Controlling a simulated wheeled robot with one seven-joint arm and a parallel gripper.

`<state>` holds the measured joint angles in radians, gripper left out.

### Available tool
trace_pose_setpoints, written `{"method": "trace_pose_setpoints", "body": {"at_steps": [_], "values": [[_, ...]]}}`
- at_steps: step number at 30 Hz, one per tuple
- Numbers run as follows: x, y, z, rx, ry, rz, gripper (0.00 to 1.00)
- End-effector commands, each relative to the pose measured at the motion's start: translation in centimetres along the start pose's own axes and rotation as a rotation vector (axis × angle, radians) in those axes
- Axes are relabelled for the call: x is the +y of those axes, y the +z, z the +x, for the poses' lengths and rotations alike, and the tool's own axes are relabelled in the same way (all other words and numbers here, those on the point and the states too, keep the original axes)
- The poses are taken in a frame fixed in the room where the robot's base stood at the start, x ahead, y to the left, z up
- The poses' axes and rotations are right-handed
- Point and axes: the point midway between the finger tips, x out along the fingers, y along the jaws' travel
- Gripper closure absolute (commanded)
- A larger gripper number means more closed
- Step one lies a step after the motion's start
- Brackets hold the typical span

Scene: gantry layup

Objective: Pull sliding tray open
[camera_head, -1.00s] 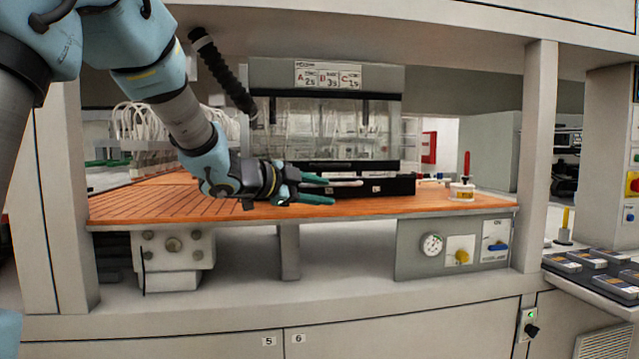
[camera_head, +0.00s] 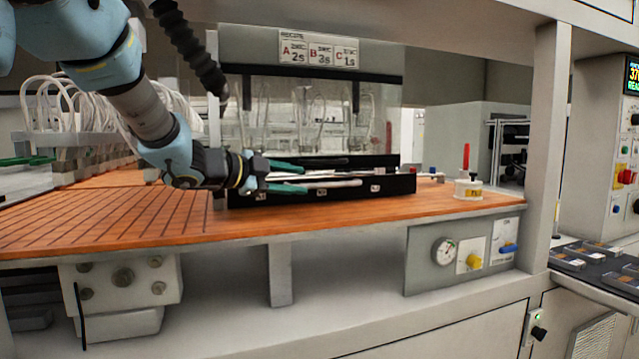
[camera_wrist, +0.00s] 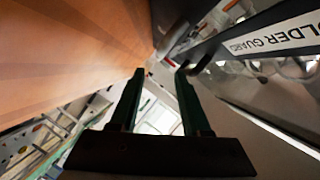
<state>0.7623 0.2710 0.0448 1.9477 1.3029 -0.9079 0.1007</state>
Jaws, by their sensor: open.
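A long black tray (camera_head: 340,192) with small white labels on its front wall rests on the orange worktop, in front of a clear guard. It looks like the sliding tray. Pale, thin items lie along its top. My gripper (camera_head: 304,178) has two green fingers, spread apart, and reaches in from the left in front of the tray's left part. Whether the fingers touch it, I cannot tell. In the wrist view, the fingers (camera_wrist: 160,73) are apart with nothing clearly between them, and the tray cannot be made out.
The orange worktop (camera_head: 110,220) is bare and slotted at the left. A clear guard (camera_head: 320,120) stands behind the tray. A white round fixture (camera_head: 468,190) with a red handle stands at the right. A post (camera_head: 547,150) bounds the right side. A black hose (camera_head: 185,40) hangs above.

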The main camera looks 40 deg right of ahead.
Motion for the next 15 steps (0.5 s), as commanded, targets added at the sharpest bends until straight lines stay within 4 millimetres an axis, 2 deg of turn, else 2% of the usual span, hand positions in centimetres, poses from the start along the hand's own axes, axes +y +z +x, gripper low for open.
{"method": "trace_pose_setpoints", "body": {"at_steps": [9, 15], "values": [[-0.1, -0.1, 5.9, 0.0, 0.002, -0.002, 0.53], [0.0, 0.0, 8.2, -0.001, 0.001, -0.002, 0.53]]}}
